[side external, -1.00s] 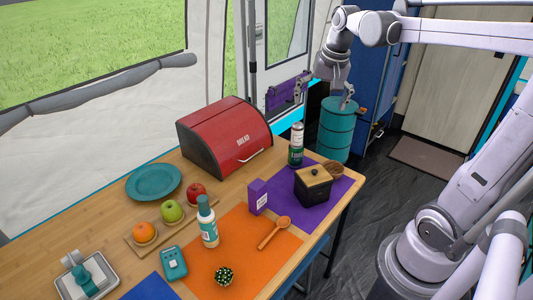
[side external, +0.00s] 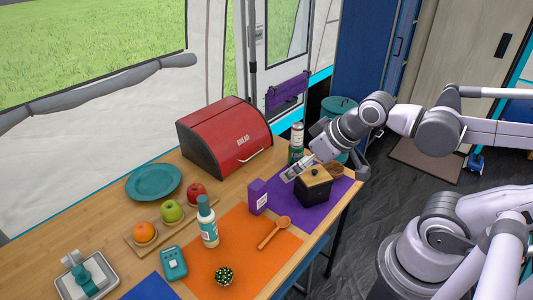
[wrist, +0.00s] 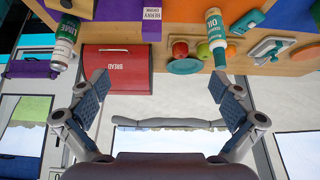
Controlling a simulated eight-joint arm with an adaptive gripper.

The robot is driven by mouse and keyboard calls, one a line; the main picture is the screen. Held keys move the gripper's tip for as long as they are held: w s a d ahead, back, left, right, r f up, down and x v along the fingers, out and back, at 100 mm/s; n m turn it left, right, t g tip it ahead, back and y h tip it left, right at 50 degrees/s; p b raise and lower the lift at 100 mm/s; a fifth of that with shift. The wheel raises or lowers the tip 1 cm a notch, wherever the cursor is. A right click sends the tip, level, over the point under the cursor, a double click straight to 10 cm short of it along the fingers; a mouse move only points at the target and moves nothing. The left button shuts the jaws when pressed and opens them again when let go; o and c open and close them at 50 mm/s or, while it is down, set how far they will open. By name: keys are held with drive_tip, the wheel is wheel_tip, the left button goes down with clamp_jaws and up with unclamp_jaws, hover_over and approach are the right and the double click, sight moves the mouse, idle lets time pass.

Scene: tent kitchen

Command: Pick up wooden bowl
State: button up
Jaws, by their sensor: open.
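My gripper (side external: 328,168) is in the side view over the far right end of the table, near the box and the brown thing. Its fingers are spread wide and empty; they also show apart in the wrist view (wrist: 155,88). I cannot tell its exact height above the bowl.
A green-labelled can (side external: 296,140) stands close to my gripper, with the red bread box (side external: 225,140) left of it. A purple carton (side external: 257,195), a bottle (side external: 207,225) and a wooden spoon (side external: 272,234) are nearer. The table's right edge is close by.

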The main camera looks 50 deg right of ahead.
drive_tip(key=n+g, duration=0.7)
drive_tip(key=n, duration=1)
hover_over(333, 168)
drive_tip(key=s+a, duration=0.2)
wheel_tip(333, 168, down, 15)
wheel_tip(333, 168, down, 5)
drive_tip(key=shift+w, duration=0.15)
drive_tip(key=f, duration=0.4)
drive_tip(key=shift+w+a, duration=0.35)
drive_tip(key=shift+a, duration=0.05)
drive_tip(key=shift+f, duration=0.8)
